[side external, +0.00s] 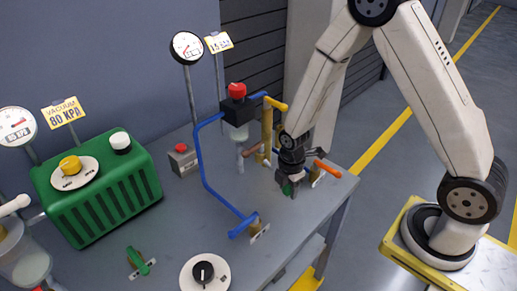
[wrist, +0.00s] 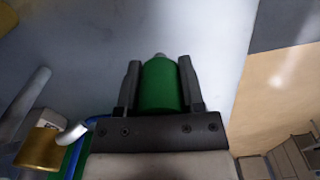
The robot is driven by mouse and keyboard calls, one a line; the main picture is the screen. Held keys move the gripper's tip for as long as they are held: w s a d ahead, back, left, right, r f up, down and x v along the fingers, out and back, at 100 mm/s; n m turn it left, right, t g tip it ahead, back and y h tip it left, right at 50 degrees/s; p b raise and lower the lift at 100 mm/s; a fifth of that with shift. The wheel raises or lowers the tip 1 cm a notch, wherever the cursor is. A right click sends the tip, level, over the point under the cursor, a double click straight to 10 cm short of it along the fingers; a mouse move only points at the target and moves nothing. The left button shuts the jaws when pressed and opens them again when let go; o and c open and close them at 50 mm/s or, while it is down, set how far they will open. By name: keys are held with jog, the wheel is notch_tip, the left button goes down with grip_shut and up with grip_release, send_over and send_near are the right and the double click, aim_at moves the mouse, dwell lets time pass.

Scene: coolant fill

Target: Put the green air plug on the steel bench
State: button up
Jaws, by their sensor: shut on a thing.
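The green air plug (wrist: 160,86) is a green cylinder with a pale tip, held between the two fingers of my gripper (wrist: 160,82) in the wrist view. In the side view my gripper (side external: 290,186) points down over the right part of the steel bench (side external: 222,205), and a bit of green shows between its fingers. The gripper is shut on the plug. The bench top is grey and also fills much of the wrist view (wrist: 85,45). I cannot tell whether the plug touches the bench.
Close to my gripper stand a brass cylinder (side external: 266,130) and an orange-handled valve (side external: 327,169). A blue pipe (side external: 203,165) runs left of it. A green machine (side external: 100,190), a dial (side external: 204,272) and a green-handled valve (side external: 138,261) stand further left. The bench's right edge is near.

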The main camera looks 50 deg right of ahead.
jog(key=shift+f, duration=0.2)
jog(key=shift+f, duration=1.65)
jog(key=shift+f, duration=0.15)
jog(key=o, duration=1)
jog(key=shift+r, duration=6.2)
